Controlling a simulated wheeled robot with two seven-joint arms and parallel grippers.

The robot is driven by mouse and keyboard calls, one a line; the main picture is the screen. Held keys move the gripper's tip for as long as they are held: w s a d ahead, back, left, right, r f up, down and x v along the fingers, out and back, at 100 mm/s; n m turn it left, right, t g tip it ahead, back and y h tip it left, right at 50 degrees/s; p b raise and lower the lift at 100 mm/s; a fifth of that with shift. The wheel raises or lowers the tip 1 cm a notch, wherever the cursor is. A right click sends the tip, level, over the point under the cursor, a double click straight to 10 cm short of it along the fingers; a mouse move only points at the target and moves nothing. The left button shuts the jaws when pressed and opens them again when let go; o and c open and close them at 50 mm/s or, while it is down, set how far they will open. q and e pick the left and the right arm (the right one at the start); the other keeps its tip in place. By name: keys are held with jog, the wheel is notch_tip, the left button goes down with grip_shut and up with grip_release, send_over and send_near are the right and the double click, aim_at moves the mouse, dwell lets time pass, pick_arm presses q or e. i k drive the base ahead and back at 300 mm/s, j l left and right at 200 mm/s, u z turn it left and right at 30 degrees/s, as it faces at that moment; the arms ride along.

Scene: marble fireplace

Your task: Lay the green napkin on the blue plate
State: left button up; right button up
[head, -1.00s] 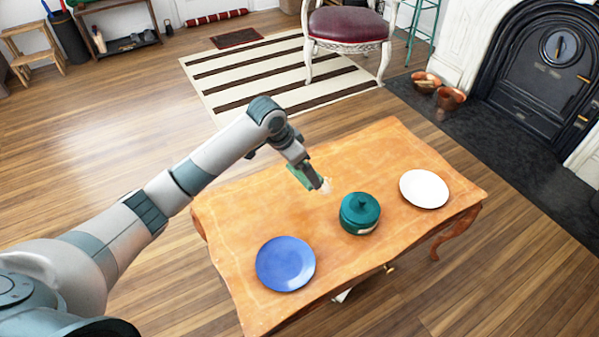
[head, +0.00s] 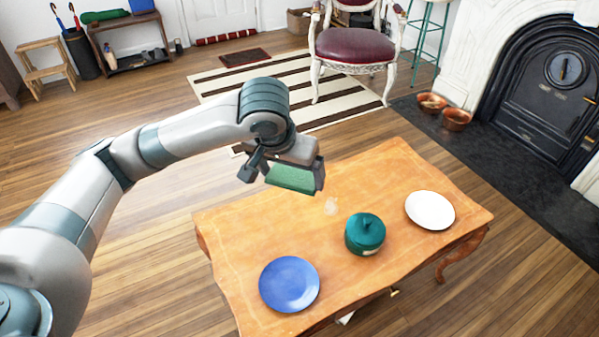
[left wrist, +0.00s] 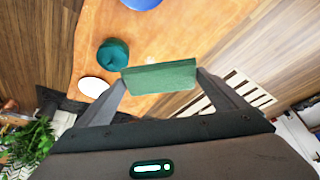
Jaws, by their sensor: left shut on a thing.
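The green napkin (head: 291,178) is a flat folded piece held in my left gripper (head: 296,180), above the back part of the wooden table. In the left wrist view the napkin (left wrist: 160,77) spans between the two fingers of the left gripper (left wrist: 160,82), which is shut on it. The blue plate (head: 289,284) lies empty at the front left of the table, nearer than the gripper and below it. Part of the plate shows at the top edge of the left wrist view (left wrist: 142,3). My right gripper is in neither view.
A teal lidded pot (head: 365,234) stands right of the blue plate on the wooden table (head: 235,232). A white plate (head: 430,210) lies further right. A chair (head: 355,45) stands behind on a striped rug, and a black fireplace (head: 545,90) is at the right.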

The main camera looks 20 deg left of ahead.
aim_at(290, 283)
jog(key=i+l+u, duration=0.15)
jog(key=l+u, duration=0.2)
jog(key=i+l+u, duration=0.15)
jog(key=u, duration=0.2)
jog(key=l+u, duration=0.35)
jog(key=i+l, duration=0.05)
